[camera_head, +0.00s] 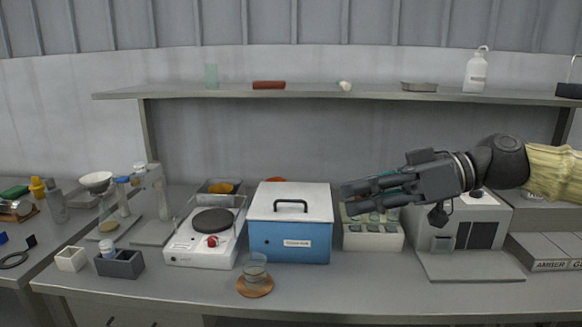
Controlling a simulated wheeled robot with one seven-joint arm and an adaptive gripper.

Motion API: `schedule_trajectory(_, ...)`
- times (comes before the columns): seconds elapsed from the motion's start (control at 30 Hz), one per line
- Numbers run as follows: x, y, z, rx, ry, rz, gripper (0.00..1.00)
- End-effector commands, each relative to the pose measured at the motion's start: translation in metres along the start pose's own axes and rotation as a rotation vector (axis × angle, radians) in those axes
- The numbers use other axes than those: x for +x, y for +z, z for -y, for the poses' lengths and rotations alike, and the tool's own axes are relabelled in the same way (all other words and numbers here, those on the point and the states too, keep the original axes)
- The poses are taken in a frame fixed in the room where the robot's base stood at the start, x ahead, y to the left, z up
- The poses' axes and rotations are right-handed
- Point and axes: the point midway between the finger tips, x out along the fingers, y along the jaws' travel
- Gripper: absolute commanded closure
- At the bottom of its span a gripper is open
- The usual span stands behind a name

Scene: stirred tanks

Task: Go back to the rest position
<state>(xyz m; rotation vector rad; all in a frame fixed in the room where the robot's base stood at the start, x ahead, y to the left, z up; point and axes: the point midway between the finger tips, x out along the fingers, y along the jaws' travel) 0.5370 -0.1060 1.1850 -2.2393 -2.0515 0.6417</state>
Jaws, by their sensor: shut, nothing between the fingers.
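My gripper (350,201) is dark grey and reaches in from the right, its fingers pointing left. It is shut and empty, held above the bench in front of a pale rack (372,240) of greenish items. It hides part of the rack and of the grey-white machine (462,232) behind it. My arm's wrist and a yellowish sleeve show at the right edge.
A blue box (290,241) with a white lid stands left of the rack. A white hotplate (199,248) stands further left. A glass beaker (255,267) sits on a round brown mat at the front. A shelf (330,92) runs above the bench.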

Motion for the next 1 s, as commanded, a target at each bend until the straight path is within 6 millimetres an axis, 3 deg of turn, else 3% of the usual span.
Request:
schedule_trajectory(0.27, 0.053, 0.051, -0.039, 0.185, 0.033, 0.055, 1.00)
schedule_trajectory(0.37, 0.081, 0.087, -0.057, 0.289, 0.060, 0.089, 1.00)
schedule_trajectory(0.5, 0.119, 0.149, -0.082, 0.447, 0.114, 0.147, 1.00)
schedule_trajectory(0.7, 0.162, 0.246, -0.103, 0.652, 0.210, 0.237, 1.00)
schedule_trajectory(1.0, 0.192, 0.400, -0.106, 0.901, 0.392, 0.386, 1.00)
